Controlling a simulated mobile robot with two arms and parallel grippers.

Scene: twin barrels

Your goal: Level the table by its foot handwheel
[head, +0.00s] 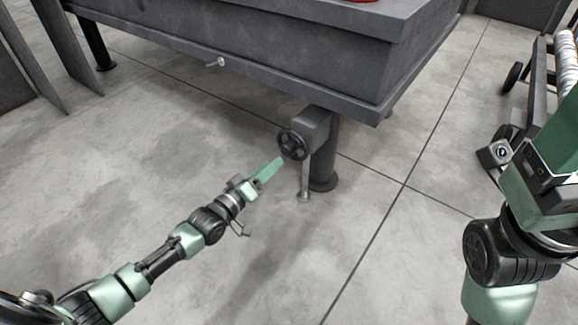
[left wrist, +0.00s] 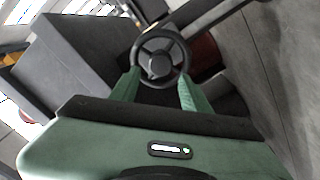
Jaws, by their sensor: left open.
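The dark grey table (head: 330,60) stands at the top of the head view. Its foot (head: 324,165) is a dark round leg on a disc. A grey box at the leg's top carries the black spoked handwheel (head: 293,145), which faces my left gripper (head: 277,164). That gripper is open and empty, just short of the wheel and slightly below it. In the left wrist view the handwheel (left wrist: 160,58) shows between and beyond the two green fingertips (left wrist: 160,82). I cannot tell whether they touch the rim. My right gripper is not in view; only part of that arm shows at right.
A thin metal rod (head: 304,182) hangs below the wheel, close to the fingertips. A small pale knob (head: 217,63) sticks out of the table's side. A wheeled cart (head: 535,80) stands at the right. The tiled floor before the table is clear.

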